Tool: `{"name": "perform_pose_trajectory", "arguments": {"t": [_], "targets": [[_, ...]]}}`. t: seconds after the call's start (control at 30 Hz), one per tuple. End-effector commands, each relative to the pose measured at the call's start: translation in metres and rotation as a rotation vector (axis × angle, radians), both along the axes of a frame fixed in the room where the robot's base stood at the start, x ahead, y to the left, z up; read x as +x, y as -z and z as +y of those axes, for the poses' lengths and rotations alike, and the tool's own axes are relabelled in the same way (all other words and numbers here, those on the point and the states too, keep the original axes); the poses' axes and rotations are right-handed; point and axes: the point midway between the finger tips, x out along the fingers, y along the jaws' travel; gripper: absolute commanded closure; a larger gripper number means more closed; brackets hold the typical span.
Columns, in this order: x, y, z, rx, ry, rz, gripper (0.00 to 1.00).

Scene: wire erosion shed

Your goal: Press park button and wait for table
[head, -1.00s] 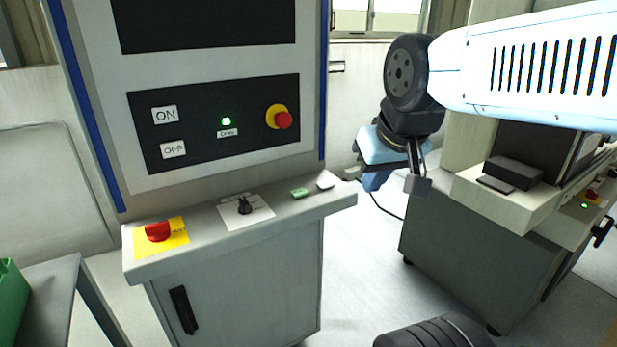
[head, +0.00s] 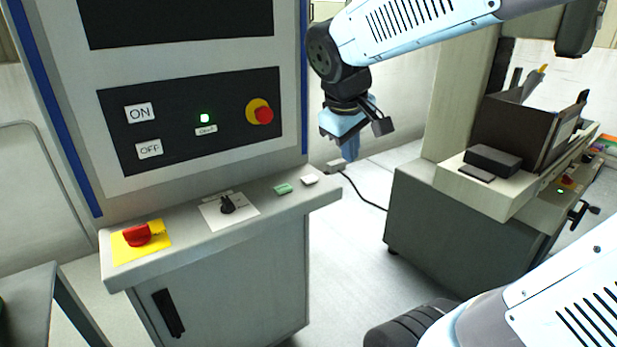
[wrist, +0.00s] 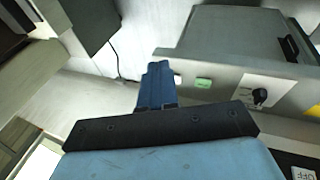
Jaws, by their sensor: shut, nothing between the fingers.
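The machine's control console has a sloping ledge (head: 225,232) with a green button (head: 283,189) and a white button (head: 309,180) near its right end. Any label telling which is the park button is too small to read. My gripper (head: 349,152) is shut and empty, pointing down, just right of and above the ledge's right end. It seems apart from both buttons. In the wrist view the closed blue fingers (wrist: 157,68) show beside the white button (wrist: 178,80), with the green button (wrist: 203,83) just right of it.
The ledge also carries a black rotary knob (head: 227,204) and a red switch on a yellow plate (head: 137,235). Another machine (head: 450,225) stands right, with open floor between.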

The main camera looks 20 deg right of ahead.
Motion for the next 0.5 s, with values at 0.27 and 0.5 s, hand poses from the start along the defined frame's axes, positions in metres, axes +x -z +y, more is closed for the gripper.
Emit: {"name": "perform_pose_trajectory", "arguments": {"t": [0.27,0.5], "targets": [[0.079,0.011,0.002,-0.290,-0.253,0.163,1.00],[0.145,0.026,0.015,-0.524,-0.457,0.281,1.00]]}}
